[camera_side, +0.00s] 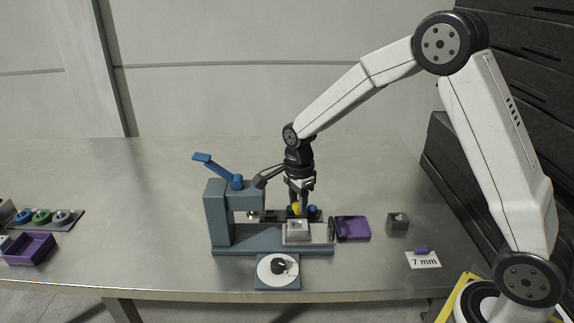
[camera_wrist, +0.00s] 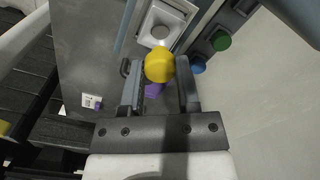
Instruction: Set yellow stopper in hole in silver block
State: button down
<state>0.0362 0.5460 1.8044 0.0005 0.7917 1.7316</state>
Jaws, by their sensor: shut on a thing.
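The yellow stopper (camera_wrist: 159,66) is held between the two fingers of my gripper (camera_wrist: 160,84) in the wrist view. The silver block (camera_side: 297,237) sits on the grey-blue base of the press-like fixture.
The fixture's column (camera_side: 216,213) with its blue lever (camera_side: 217,168) stands left of the block. Blue and green stoppers (camera_wrist: 221,40) stand in a rack behind. A purple tray (camera_side: 353,229), a grey cube (camera_side: 397,223) and a "7 mm" card (camera_side: 423,260) lie to the right. A round dial (camera_side: 278,269) lies in front.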

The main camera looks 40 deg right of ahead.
aim_at(302, 227)
jog(key=shift+f, duration=0.95)
jog(key=shift+f, duration=0.55)
dwell(0.4)
jog(key=shift+s+d+f, duration=0.1)
jog(key=shift+s+f, duration=0.25)
jog(key=shift+f, duration=0.4)
jog(key=shift+s+f, duration=0.35)
jog(key=shift+f, duration=0.35)
dwell(1.5)
grip_release()
jog(key=shift+r, duration=0.15)
jog(key=shift+w+r, duration=0.2)
jog(key=shift+r, duration=1.2)
jog(key=shift+w+r, duration=0.15)
jog(key=shift+r, duration=2.15)
